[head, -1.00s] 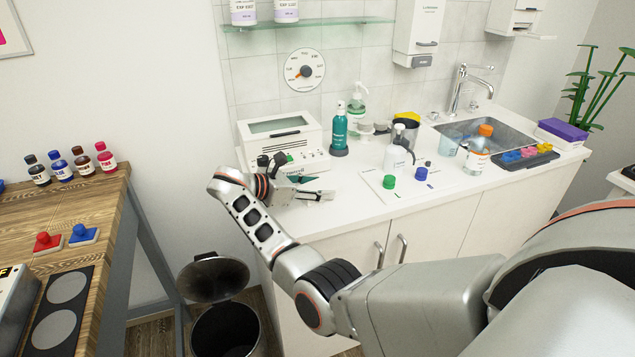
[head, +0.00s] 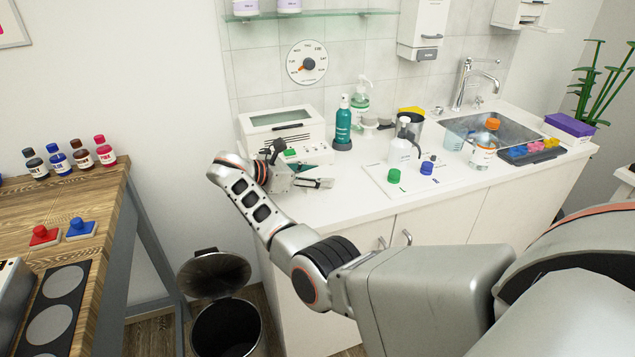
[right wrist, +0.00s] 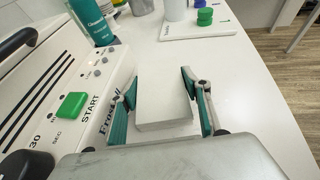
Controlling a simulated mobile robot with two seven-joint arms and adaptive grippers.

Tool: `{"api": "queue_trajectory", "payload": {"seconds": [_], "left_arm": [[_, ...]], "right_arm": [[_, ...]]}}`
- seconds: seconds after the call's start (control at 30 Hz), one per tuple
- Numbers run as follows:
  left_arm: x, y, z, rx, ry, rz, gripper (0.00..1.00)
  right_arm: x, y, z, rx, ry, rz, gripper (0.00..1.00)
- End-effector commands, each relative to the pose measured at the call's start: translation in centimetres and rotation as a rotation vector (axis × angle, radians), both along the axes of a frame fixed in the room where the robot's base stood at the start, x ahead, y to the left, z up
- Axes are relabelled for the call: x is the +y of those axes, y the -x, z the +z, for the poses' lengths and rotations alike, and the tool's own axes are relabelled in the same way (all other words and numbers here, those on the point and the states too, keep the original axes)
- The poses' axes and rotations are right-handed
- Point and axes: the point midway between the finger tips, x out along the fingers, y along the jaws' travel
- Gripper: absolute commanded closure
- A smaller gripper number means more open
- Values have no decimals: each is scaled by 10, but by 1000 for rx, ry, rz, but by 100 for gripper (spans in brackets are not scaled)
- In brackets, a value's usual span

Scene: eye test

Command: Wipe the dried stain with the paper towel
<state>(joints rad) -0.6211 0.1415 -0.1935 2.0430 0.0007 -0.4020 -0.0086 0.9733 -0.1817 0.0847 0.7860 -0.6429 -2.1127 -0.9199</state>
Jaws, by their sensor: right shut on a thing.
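My right gripper (right wrist: 162,106) is shut on a thick white rectangular pad, which looks like the folded paper towel (right wrist: 163,84). Its teal-lined fingers press the pad from both sides in the right wrist view. In the head view the right gripper (head: 312,183) is low over the white counter (head: 345,190), just in front of the white machine with the green START button (head: 284,131). The towel is hard to make out there. I see no dried stain in either view; the gripper and towel hide part of the counter. My left gripper is not in view.
A teal spray bottle (head: 343,124) stands right of the machine. Further right are a white sheet with green (head: 394,175) and blue caps, a white pump bottle (head: 403,146) and the sink (head: 465,126). An open bin (head: 227,330) stands below. The counter's front strip is clear.

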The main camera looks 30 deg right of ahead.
Motion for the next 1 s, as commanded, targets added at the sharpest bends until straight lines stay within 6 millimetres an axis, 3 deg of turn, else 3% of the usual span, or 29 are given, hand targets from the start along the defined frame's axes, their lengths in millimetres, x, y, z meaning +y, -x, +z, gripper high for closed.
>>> {"api": "queue_trajectory", "payload": {"seconds": [0.13, 0.53, 1.0], "left_arm": [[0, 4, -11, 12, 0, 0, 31], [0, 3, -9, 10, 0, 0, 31], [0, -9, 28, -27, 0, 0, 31]], "right_arm": [[-1, -5, -5, 3, -4, 1, 63], [-1, -7, 0, 0, -4, 1, 63], [-1, -7, 42, -4, -1, 0, 63]]}}
